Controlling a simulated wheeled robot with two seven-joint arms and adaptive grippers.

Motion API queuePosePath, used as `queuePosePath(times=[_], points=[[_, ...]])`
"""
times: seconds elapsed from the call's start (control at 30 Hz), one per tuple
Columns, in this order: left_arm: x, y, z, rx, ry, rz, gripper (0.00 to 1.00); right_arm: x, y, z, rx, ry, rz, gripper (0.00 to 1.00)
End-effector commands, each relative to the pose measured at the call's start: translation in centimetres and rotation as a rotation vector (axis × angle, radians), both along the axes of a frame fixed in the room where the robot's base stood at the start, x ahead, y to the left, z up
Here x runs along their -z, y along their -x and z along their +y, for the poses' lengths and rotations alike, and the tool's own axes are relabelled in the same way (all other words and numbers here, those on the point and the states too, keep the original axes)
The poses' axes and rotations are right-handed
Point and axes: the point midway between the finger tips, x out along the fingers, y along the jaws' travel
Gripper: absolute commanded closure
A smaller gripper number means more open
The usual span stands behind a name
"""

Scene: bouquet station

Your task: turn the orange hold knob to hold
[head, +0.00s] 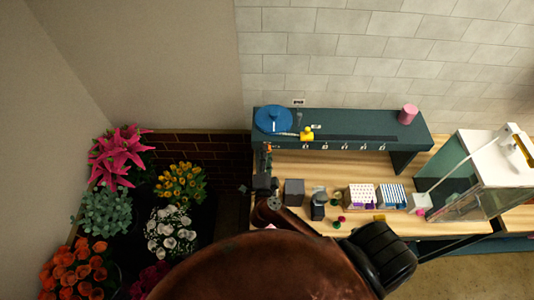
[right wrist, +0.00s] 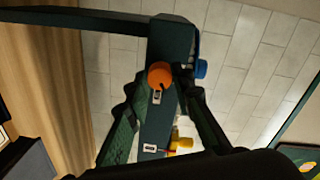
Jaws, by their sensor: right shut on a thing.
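The orange hold knob (right wrist: 159,73) sits on the dark green end face of the shelf unit (right wrist: 165,45), with a dark pointer mark toward its lower edge. A small label (right wrist: 157,98) is just below it, and a second label (right wrist: 150,148) is lower down. My right gripper (right wrist: 162,80) has its two fingers on either side of the knob and is shut on it. In the head view my right gripper (head: 264,165) is at the shelf's left end, where the knob shows only as a bit of orange. My left gripper is not in view.
On the shelf top are a blue disc (head: 273,119), a yellow item (head: 307,133) and a pink cylinder (head: 408,114). Boxes, including a dotted one (head: 360,197), stand on the wooden bench (head: 300,161). A glass case (head: 475,180) is at right; flowers (head: 180,183) are at left.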

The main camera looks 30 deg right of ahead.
Motion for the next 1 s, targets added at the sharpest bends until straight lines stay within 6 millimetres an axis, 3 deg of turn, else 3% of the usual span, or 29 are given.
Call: queuePosePath(times=[0.5,1.0], points=[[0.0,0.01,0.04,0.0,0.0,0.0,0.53,-0.1,0.04,-0.18,0.002,-0.361,-0.222,1.0],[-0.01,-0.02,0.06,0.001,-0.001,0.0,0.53,-0.09,0.08,-0.21,0.002,-0.485,-0.299,1.0]])
